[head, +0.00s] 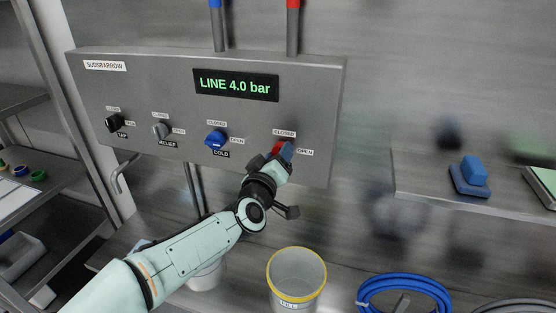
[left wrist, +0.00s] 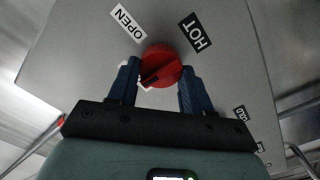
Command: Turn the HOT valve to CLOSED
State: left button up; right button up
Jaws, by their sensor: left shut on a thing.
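The HOT valve is a red round knob (head: 278,147) at the right end of the grey panel (head: 325,100). My left gripper (head: 284,152) is at it and partly covers it in the head view. In the left wrist view the red knob (left wrist: 160,62) sits between the blue fingers of my left gripper (left wrist: 160,74), shut on it. A dark pointer line on the knob runs towards a white label (left wrist: 146,88) partly hidden by the left finger. The OPEN label (left wrist: 128,24) and HOT label (left wrist: 195,32) are clear. My right gripper is not in view.
The blue COLD knob (head: 215,138), the RELIEF knob (head: 161,130) and a black knob (head: 115,122) are to the left. The display (head: 236,86) reads LINE 4.0 bar. A yellow-rimmed bucket (head: 297,272) and a blue hose coil (head: 404,285) are below.

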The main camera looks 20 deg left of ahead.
pick_arm(q)
jog(key=shift+n, duration=0.5)
jog(key=o, duration=1)
jog(key=shift+o, duration=0.2)
jog(key=shift+s, duration=0.1)
jog(key=s, duration=1.3)
jog(key=shift+a, duration=0.25)
jog(key=shift+s+f, duration=0.1)
